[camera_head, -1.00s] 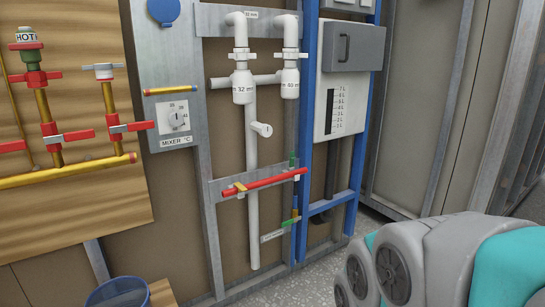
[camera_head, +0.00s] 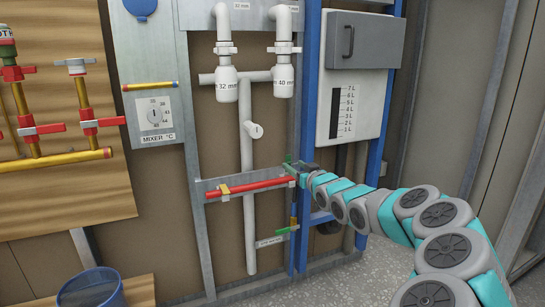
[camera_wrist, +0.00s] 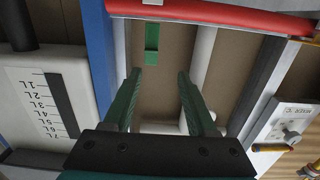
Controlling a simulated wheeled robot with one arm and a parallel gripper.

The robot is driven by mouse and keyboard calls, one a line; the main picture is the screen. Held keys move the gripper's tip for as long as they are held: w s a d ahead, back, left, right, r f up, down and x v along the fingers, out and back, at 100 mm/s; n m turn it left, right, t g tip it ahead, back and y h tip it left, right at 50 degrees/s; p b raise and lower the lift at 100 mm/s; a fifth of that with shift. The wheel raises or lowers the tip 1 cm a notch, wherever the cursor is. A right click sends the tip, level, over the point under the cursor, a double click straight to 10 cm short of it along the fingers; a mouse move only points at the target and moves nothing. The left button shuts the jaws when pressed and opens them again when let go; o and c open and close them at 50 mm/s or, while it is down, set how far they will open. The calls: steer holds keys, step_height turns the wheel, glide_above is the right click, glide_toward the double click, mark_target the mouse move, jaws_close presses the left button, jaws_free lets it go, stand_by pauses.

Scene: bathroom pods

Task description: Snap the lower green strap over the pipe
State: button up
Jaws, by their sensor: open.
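The lower green strap (camera_head: 284,231) shows in the head view beside a small labelled grey plate (camera_head: 268,241), low on the wall frame. In the wrist view, which is upside down, my gripper (camera_wrist: 160,92) is open and empty, with green fingers. Another green strap (camera_wrist: 152,42) stands beyond and between the fingertips, apart from them.
The red pipe (camera_wrist: 220,17) crosses the top of the wrist view. A blue post (camera_wrist: 100,50) and the white litre-scale tank (camera_wrist: 45,100) are close beside my gripper. White drain pipes (camera_head: 247,150) stand left. A blue bucket (camera_head: 92,290) is at the lower left.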

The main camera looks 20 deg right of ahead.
mark_target(289, 157)
steer(key=shift+t, duration=0.3)
steer(key=shift+w+d+f+p, duration=0.1)
steer(key=shift+w+d+p, duration=0.15)
steer(key=shift+w, duration=1.15)
steer(key=shift+w+d+r+p, duration=0.1)
steer(key=shift+w+p, duration=0.2)
steer(key=shift+w, duration=1.15)
steer(key=shift+w+d+f+p, duration=0.1)
steer(key=shift+w+d+p, duration=0.15)
steer(key=shift+w, duration=1.15)
steer(key=shift+c, duration=0.2)
jaws_close()
